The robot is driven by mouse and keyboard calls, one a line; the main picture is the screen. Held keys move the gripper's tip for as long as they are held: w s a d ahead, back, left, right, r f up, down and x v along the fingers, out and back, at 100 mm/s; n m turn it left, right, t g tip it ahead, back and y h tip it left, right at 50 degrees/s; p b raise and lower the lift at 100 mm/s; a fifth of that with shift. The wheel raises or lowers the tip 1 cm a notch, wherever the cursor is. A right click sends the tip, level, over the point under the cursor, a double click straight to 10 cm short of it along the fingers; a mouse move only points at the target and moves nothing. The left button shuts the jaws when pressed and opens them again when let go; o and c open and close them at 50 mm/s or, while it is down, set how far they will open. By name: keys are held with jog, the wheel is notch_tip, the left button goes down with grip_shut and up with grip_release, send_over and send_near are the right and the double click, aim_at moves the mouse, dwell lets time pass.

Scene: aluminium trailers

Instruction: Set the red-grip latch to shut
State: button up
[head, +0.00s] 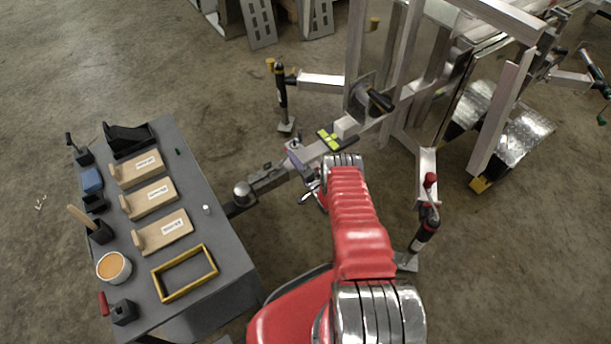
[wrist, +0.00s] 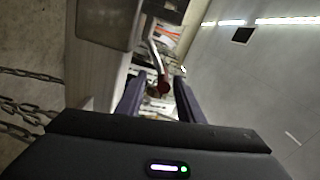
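In the wrist view, a small dark-red grip (wrist: 163,88) sits at the end of a bent metal lever, which I take to be the red-grip latch. It lies between the two dark purple fingers of my gripper (wrist: 160,92). The fingers stand apart, with gaps beside the grip. I cannot tell how deep between them it lies, or the latch's position. In the head view, my gripper (head: 301,160) is low beside the trailer's drawbar, partly hidden by my red arm. The latch cannot be made out there.
A grey table (head: 222,232) at the left holds labelled wooden boards, a yellow frame (head: 185,273) and a tub (head: 113,266). A jack with a red handle (head: 430,180) stands right of my arm; another jack (head: 281,88) stands behind. Chains (wrist: 25,108) hang at left in the wrist view.

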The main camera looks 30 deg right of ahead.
jog(key=s, duration=1)
jog(key=shift+d, duration=0.4)
jog(key=shift+f, duration=0.15)
